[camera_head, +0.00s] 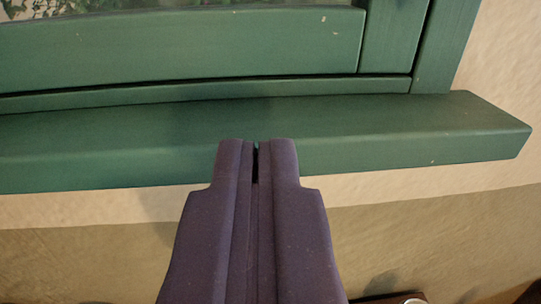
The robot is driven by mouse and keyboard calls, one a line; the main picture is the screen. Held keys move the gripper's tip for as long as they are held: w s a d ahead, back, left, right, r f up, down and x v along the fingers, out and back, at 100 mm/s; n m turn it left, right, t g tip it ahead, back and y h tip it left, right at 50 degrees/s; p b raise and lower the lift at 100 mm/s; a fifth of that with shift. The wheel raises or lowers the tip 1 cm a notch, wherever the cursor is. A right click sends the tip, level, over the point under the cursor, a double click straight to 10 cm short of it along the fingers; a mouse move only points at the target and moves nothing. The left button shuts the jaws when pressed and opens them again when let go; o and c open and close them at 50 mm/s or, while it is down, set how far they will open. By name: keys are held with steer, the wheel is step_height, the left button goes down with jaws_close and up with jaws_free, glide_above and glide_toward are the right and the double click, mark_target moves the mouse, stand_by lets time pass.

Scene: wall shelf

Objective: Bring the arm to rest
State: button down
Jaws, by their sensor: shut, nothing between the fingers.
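My gripper (257,148) is in the lower middle of the head camera view. It is dark purple, and its two fingers lie side by side with only a thin dark slit near the tips. Nothing shows between them. The fingertips overlap the front face of a green window sill (400,140) in the picture; I cannot tell how far apart they are in depth. The rest of my arm is out of view.
A green window frame (200,48) rises behind the sill, with a bit of glass at the top left. Below is a cream and tan wall (430,235). Part of a dark brown object (388,298) shows at the bottom edge, right of my gripper.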

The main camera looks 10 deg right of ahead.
steer(key=s+a+r+n+y+b, duration=0.1)
steer(key=s+r+b, duration=0.1)
steer(key=r, duration=0.6)
steer(key=s+a+r+y+b, duration=0.1)
steer(key=s+r, duration=0.2)
steer(key=r, duration=0.5)
steer(key=s+r+g+b, duration=0.1)
steer(key=s+r+g, duration=0.1)
steer(key=s+r, duration=0.9)
steer(key=s, duration=0.4)
steer(key=shift+a+n+y+b, duration=0.2)
steer(key=shift+n+y+b, duration=0.1)
steer(key=shift+b, duration=0.05)
steer(key=shift+w, duration=0.1)
